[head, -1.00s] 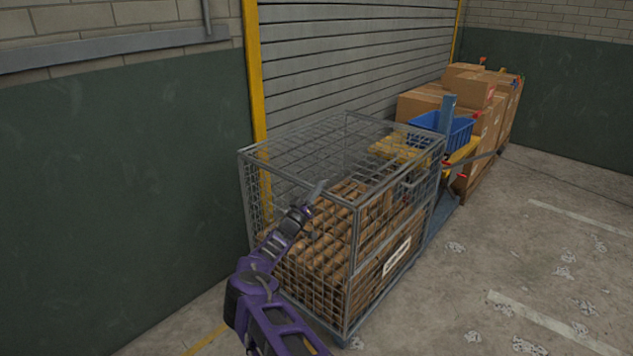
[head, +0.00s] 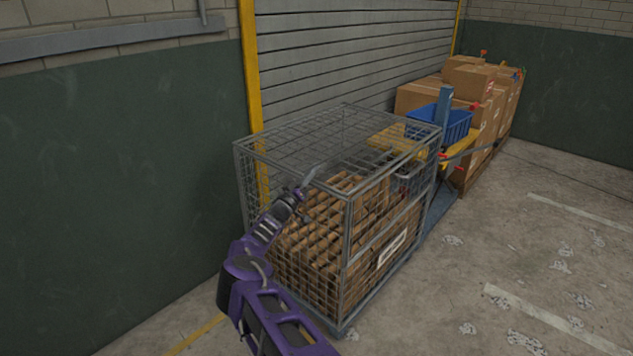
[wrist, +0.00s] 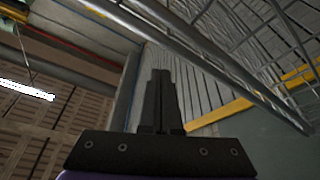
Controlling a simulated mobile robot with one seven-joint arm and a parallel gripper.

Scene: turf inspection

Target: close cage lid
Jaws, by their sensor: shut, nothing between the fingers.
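A grey wire cage (head: 347,265) stands on the floor in the head view, filled with brown rolls of material. Its mesh lid (head: 325,135) lies over the top, level or nearly so; I cannot tell whether it sits fully down on the frame. My gripper (head: 312,175) is at the near top edge of the cage, its fingers together and empty. In the wrist view my gripper (wrist: 161,75) points away, shut, beside a grey diagonal bar (wrist: 215,60) with mesh behind it. Whether the fingers touch the bar is unclear.
A blue crate (head: 455,124) and stacked cardboard boxes (head: 478,80) stand behind the cage. A green wall (head: 110,190) is to the left and a roller shutter (head: 350,50) behind. Floor to the right (head: 500,260) is open, with scattered debris.

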